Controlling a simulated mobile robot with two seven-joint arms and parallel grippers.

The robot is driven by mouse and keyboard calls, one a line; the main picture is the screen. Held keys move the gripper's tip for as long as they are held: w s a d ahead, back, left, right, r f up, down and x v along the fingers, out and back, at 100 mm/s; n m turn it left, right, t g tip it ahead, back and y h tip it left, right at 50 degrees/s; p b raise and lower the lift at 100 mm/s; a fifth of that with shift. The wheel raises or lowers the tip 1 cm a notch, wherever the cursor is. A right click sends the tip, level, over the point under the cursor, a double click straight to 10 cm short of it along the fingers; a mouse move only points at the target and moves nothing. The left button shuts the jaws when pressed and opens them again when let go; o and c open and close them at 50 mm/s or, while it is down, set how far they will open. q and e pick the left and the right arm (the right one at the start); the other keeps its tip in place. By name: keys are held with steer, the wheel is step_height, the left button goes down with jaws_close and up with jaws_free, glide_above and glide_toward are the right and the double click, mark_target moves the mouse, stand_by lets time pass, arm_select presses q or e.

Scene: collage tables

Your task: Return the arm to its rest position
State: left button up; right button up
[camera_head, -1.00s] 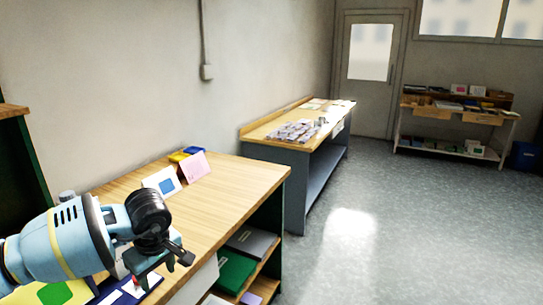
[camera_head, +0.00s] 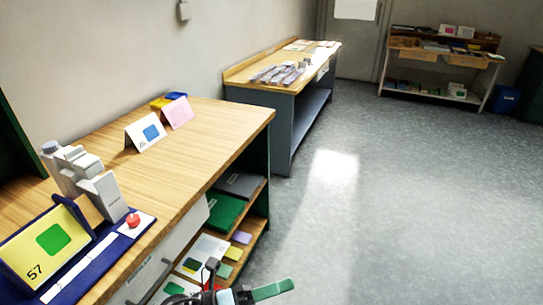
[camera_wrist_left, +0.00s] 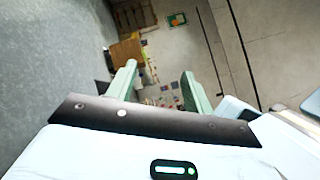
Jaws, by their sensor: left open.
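My left gripper (camera_head: 262,291) is low at the bottom edge of the head view, in front of the near table's open shelves. One green finger shows there; the rest is dark and partly cut off. In the left wrist view both green fingers (camera_wrist_left: 159,74) are spread apart with nothing between them. My right gripper is in no view.
The near wooden table (camera_head: 222,125) holds a yellow card marked 57 (camera_head: 22,258), a navy tray (camera_head: 100,254), a grey device (camera_head: 103,195), and white (camera_head: 136,145) and pink (camera_head: 178,111) cards. A second table (camera_head: 238,81) stands behind. Floor (camera_head: 400,190) at right is clear.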

arm_select(q)
steer(key=s+a+f+n+t+y, duration=0.3)
steer(key=a+f+n+t+y, duration=0.9)
steer(key=n, duration=1.4)
steer(key=s+a+f+n+g+y, duration=0.2)
steer(key=s+a+f+n+g, duration=0.2)
steer(key=s+f, duration=0.3)
steer(key=s+a+f+n+g+y, duration=0.3)
steer(key=s+a+f+n+g, duration=0.1)
steer(key=s, duration=0.5)
step_height(320, 180, down, 3)
steer(key=shift+s+a+f+n+y+p, duration=0.1)
steer(key=shift+s+a+n+y+p, duration=0.25)
steer(key=shift+a+n, duration=0.6)
